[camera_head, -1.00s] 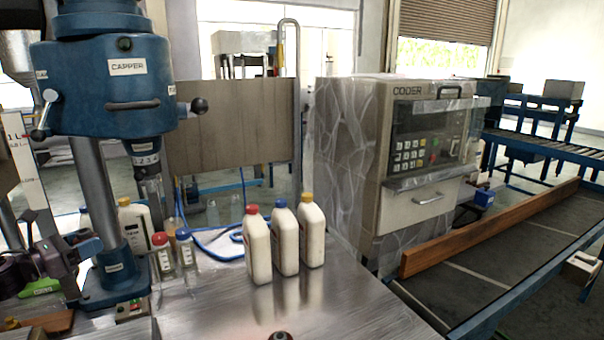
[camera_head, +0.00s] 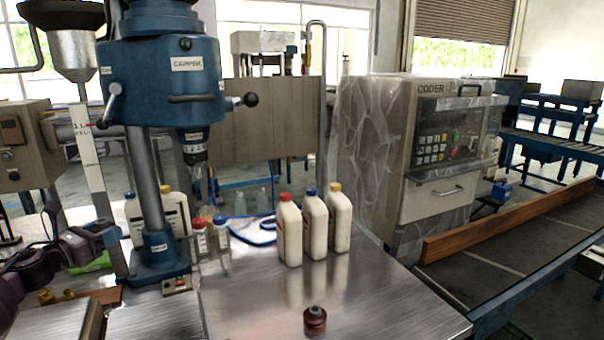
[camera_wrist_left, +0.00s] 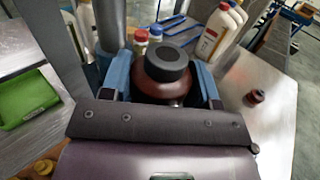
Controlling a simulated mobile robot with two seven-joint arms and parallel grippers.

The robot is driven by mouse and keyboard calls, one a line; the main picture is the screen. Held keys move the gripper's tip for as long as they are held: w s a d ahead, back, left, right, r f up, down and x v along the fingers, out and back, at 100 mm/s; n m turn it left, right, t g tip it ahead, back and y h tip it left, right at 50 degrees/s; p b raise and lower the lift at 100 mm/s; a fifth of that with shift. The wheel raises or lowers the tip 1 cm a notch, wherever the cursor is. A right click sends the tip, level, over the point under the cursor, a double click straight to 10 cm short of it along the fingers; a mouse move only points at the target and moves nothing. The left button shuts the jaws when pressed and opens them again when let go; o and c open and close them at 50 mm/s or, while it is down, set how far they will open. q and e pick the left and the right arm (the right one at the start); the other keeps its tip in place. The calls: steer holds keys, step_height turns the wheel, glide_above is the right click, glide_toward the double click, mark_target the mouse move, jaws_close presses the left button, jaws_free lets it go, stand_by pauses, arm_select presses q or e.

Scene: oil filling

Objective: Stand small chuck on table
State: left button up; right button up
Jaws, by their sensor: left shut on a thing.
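My left gripper (camera_wrist_left: 168,88) is shut on a reddish-brown chuck with a black ring on top, which I take for the small chuck (camera_wrist_left: 167,64). The chuck sits between the blue fingers in the left wrist view. In the head view, my left gripper (camera_head: 102,232) is at the left, by the capper's column, and the held chuck is not clear. Another reddish-brown chuck (camera_head: 315,321) stands upright on the metal table (camera_head: 250,300), near its front. It also shows in the left wrist view (camera_wrist_left: 255,97). My right gripper is not in view.
The blue capper (camera_head: 165,80) stands at the table's left. Three white bottles (camera_head: 313,228) stand mid-table, with red-capped and other small bottles (camera_head: 200,238) beside the capper. A green tray (camera_wrist_left: 25,98) is at the left. The table's front right is mostly clear.

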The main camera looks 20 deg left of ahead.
arm_select(q)
steer(key=s+d+f+n+y, duration=0.15)
steer(key=d+f, duration=0.25)
steer(key=d, duration=0.6)
steer(key=d+f+n+y, duration=0.2)
steer(key=d+f+y, duration=0.15)
steer(key=d, duration=0.55)
steer(key=s+d+m+h, duration=0.1)
steer(key=s+d, duration=0.2)
steer(key=d, duration=0.8)
steer(key=s+d+f+h, duration=0.1)
steer(key=s+d, duration=0.3)
steer(key=d, duration=0.8)
steer(key=shift+f+m, duration=0.2)
steer(key=shift+m, duration=0.15)
steer(key=shift+a, duration=0.1)
